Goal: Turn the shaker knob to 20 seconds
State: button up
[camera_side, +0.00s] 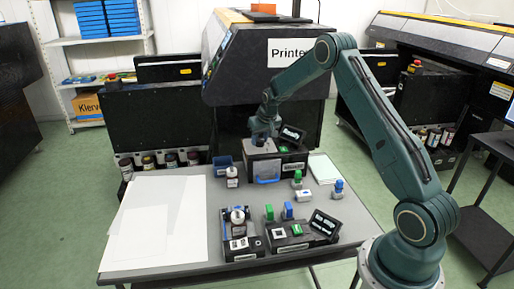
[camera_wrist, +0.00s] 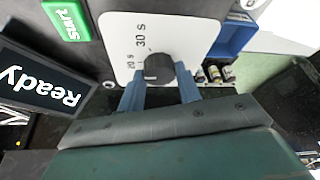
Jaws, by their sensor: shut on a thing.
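The shaker (camera_side: 262,166) is a dark box at the back of the table, with a screen reading "Ready" (camera_side: 292,133). My gripper (camera_side: 262,141) is over its top. In the wrist view, the dark round knob (camera_wrist: 156,68) sits on a white dial plate (camera_wrist: 185,38) marked "30 S" and, partly covered, what looks like "20 S". The two bluish fingers of my gripper (camera_wrist: 159,86) are shut on the knob, one at each side. The knob's exact pointer direction is hard to tell. A green Start button (camera_wrist: 68,17) and the "Ready" screen (camera_wrist: 42,78) are at the left.
A blue bin (camera_side: 222,161) and a white bottle (camera_side: 232,178) stand left of the shaker. A second bottle (camera_side: 238,215) is in a dark device at front. Green and blue stoppered pieces (camera_side: 297,180) and a second screened unit (camera_side: 300,236) are nearby. White sheets (camera_side: 160,222) cover the table's left.

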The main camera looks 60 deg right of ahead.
jog(key=o, duration=1)
jog(key=shift+r, duration=0.15)
jog(key=v, duration=1.3)
jog(key=shift+r, duration=0.25)
jog(key=shift+s+a, duration=0.1)
jog(key=shift+s, duration=0.05)
